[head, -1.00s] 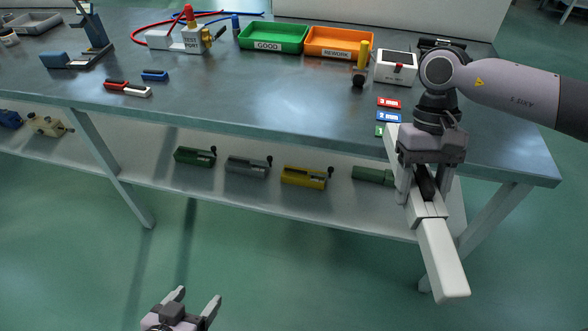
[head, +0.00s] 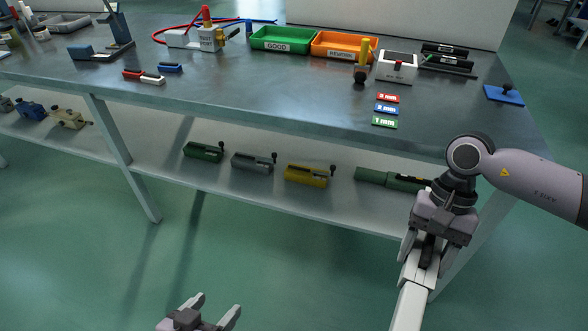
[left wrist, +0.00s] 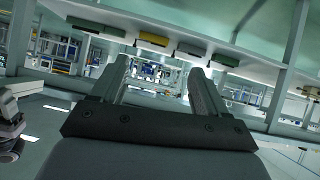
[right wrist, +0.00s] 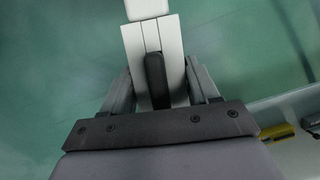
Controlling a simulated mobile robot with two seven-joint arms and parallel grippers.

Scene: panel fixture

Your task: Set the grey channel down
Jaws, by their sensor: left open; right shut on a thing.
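The grey channel (head: 408,306) is a long pale bar with a black grip on it. My right gripper (head: 424,257) is shut on it. The channel hangs in the air in front of the bench, and its near end runs out of the bottom of the head view. In the right wrist view the channel (right wrist: 146,40) lies between the two fingers, with the black grip in the middle. My left gripper (head: 212,312) is open and empty, low in front of the bench. Its spread fingers also show in the left wrist view (left wrist: 158,88).
The bench top (head: 290,105) has bare room along its front. It bears a green GOOD tray (head: 283,47), an orange REWORK tray (head: 330,53), small coloured blocks and a blue plate (head: 504,95). The lower shelf (head: 330,201) holds several fixtures. The floor in front is clear.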

